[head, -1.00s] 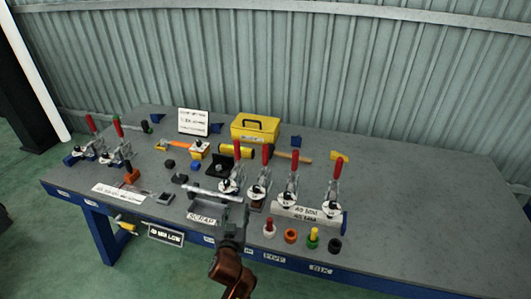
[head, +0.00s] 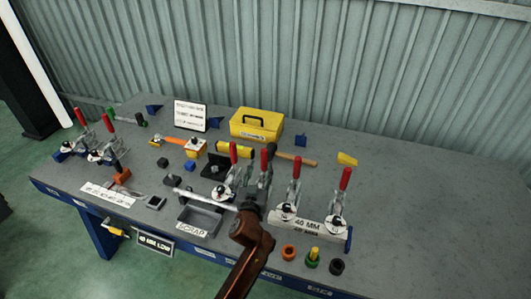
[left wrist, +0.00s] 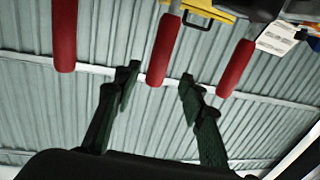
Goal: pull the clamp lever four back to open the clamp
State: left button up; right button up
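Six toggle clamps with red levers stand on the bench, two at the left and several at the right. The fourth clamp lever from the left (head: 264,160) stands upright, its clamp base largely hidden by my arm. My left gripper (head: 268,155) is at this lever in the head view. In the left wrist view my left gripper (left wrist: 159,74) is open. The middle red lever (left wrist: 166,42) shows between its two dark fingers, with gaps on both sides; whether it touches them I cannot tell. My right gripper is not in view.
Neighbouring red levers stand close by, at the left (head: 233,153) and right (head: 297,167). A grey scrap tray (head: 203,217) is left of my arm. The bench's right side is clear.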

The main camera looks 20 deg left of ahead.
aim_at(264, 159)
pick_arm(q)
jog(key=w+b, duration=0.1)
jog(key=w, duration=0.4)
jog(key=shift+w+a, duration=0.1)
jog(key=shift+w, duration=0.1)
jog(key=shift+w+a, duration=0.1)
jog(key=shift+w, duration=0.55)
jog(key=c, duration=1)
grip_shut()
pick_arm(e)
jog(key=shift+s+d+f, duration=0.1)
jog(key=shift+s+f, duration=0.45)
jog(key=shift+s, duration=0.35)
